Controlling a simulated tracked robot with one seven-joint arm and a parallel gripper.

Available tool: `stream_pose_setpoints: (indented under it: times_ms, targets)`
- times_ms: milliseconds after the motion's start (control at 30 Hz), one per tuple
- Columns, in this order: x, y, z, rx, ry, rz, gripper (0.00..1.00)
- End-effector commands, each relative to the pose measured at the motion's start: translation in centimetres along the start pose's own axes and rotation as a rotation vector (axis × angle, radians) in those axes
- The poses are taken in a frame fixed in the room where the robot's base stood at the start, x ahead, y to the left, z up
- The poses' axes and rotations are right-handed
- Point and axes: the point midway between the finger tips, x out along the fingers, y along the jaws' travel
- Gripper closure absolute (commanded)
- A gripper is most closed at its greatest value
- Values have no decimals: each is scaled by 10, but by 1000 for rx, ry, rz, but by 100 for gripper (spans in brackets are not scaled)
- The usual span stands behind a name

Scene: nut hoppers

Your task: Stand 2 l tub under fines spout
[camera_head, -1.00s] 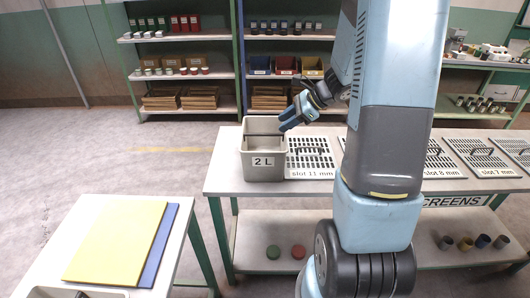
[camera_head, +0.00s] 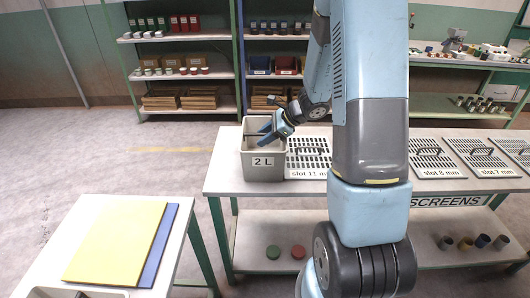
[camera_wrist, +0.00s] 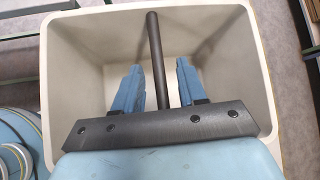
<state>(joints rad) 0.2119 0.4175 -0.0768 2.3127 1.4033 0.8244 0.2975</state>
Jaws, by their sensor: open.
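The 2 l tub (camera_head: 263,168) is a pale grey, open-topped box with a "2 L" label on its front. It stands upright at the left end of the grey screens table. My gripper (camera_head: 266,136) is at the tub's mouth, coming from the right. In the wrist view the tub's rim (camera_wrist: 262,80) surrounds my gripper (camera_wrist: 157,85). Its two blue fingers are apart, with a dark bar between them that looks like the tub's handle. I cannot tell whether the fingers touch the bar. No fines spout shows in these views.
Slotted screens, including one marked slot 11 mm (camera_head: 308,158), lie right of the tub. A low table (camera_head: 92,212) at front left bears a yellow board (camera_head: 118,245) and a blue board (camera_head: 160,250). Shelves (camera_head: 185,75) stand behind. Bare floor lies between the tables.

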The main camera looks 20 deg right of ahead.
Motion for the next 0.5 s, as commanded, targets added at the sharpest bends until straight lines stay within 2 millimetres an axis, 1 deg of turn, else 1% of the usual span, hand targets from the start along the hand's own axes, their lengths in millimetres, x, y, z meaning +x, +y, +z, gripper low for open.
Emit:
stream_pose_setpoints:
  times_ms: [167, 500]
  targets:
    - [0, 0, 0, 0, 0, 0, 59]
    - [0, 0, 0, 0, 0, 0, 92]
